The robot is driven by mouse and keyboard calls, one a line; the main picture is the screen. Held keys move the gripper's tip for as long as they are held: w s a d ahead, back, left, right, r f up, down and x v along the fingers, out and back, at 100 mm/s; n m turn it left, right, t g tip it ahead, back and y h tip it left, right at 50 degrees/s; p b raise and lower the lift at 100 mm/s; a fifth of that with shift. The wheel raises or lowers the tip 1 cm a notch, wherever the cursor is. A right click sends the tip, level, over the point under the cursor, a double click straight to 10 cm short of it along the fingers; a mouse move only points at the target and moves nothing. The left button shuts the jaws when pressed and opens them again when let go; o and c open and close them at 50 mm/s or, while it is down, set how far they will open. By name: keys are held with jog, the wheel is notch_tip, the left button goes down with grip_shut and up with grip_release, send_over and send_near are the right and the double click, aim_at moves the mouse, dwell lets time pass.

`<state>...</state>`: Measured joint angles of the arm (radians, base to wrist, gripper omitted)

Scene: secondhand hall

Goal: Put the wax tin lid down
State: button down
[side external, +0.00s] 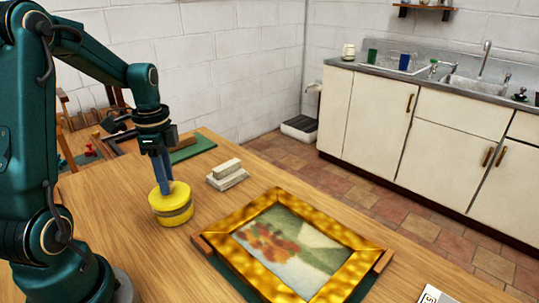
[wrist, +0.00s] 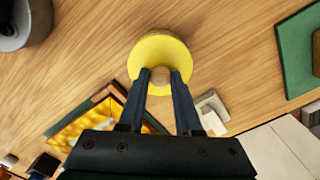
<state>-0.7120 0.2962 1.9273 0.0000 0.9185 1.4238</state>
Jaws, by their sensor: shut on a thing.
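The wax tin lid (wrist: 160,50) is a round yellow disc with a small brownish knob (wrist: 160,75) at its centre. My gripper (side external: 168,188) points down and is shut on that knob, one blue-grey finger on each side; it also shows in the wrist view (wrist: 160,76). The lid also shows in the side view (side external: 160,199), level, at the top of the yellow wax tin (side external: 176,219), which stands on the wooden table. A dark band runs around below the lid. I cannot tell whether the lid rests on the tin or is slightly above it.
A gold-framed painting (side external: 237,217) lies on a green mat (side external: 229,274) right of the tin. Pale blocks (side external: 228,178) lie behind it. Another green mat (side external: 190,148) with a brown block is at the back. Bare table (side external: 125,183) lies left of the tin.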

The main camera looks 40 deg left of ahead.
notch_tip(320, 180, up, 7)
jog(key=shift+r, duration=0.2)
jog(key=shift+w+r, duration=0.1)
jog(key=shift+r, duration=0.3)
jog(key=w+a+f, duration=0.1)
jog(key=a+f, duration=0.4)
jog(key=a, duration=0.7)
jog(key=shift+m, duration=0.4)
jog(key=shift+s+a+f, duration=0.1)
jog(key=shift+a+f, duration=0.05)
jog(key=shift+f, duration=3.8)
jog(key=shift+f, duration=0.1)
